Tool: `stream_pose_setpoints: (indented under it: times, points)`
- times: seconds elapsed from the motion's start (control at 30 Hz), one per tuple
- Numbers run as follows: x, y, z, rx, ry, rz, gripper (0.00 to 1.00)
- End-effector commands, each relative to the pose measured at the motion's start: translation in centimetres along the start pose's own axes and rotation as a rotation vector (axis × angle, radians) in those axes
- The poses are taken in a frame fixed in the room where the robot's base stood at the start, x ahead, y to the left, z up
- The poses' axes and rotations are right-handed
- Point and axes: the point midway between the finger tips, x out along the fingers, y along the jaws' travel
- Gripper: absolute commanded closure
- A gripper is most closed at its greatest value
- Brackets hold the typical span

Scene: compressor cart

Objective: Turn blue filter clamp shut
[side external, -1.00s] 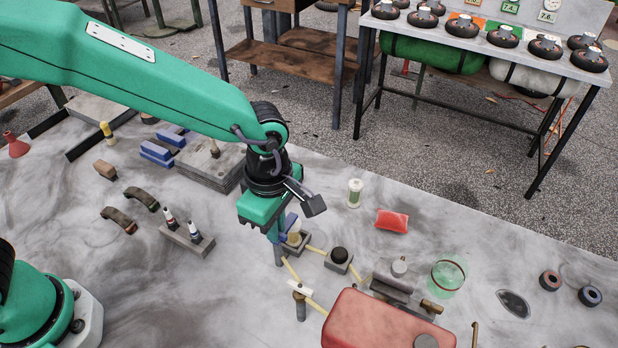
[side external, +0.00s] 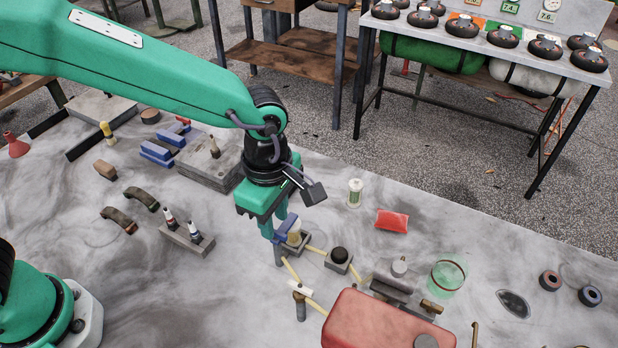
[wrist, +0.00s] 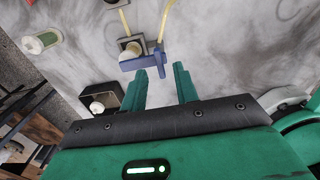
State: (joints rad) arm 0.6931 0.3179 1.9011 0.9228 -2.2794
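The blue filter clamp (side external: 286,224) is a blue bar beside a pale cylindrical filter (side external: 294,234) on a small grey block. In the wrist view the clamp (wrist: 142,63) is T-shaped, with a long bar and a short crosspiece. My gripper (side external: 273,250) points down just left of the clamp in the side view. In the wrist view my gripper (wrist: 160,74) has its two green fingers apart with nothing between them. The clamp lies just beyond the fingertips, nearer the left finger. The side view does not settle whether they touch.
Pale yellow tubes (side external: 291,269) run from the filter block. A black-knobbed block (side external: 339,257), a red tank (side external: 376,325) and a green glass (side external: 446,276) stand to the right.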

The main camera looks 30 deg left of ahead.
Motion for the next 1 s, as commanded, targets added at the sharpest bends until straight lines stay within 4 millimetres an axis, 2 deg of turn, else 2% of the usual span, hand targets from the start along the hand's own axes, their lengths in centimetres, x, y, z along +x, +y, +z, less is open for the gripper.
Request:
stream_pose_setpoints:
  times: [0.2, 0.4, 1.0]
  points:
    - [-3.0, 0.1, 0.0, -0.001, -0.003, 0.003, 0.70]
    - [-5.0, 0.0, 0.0, -0.001, -0.001, 0.002, 0.70]
    - [-5.9, 0.1, -0.5, 0.016, -0.005, 0.006, 0.70]
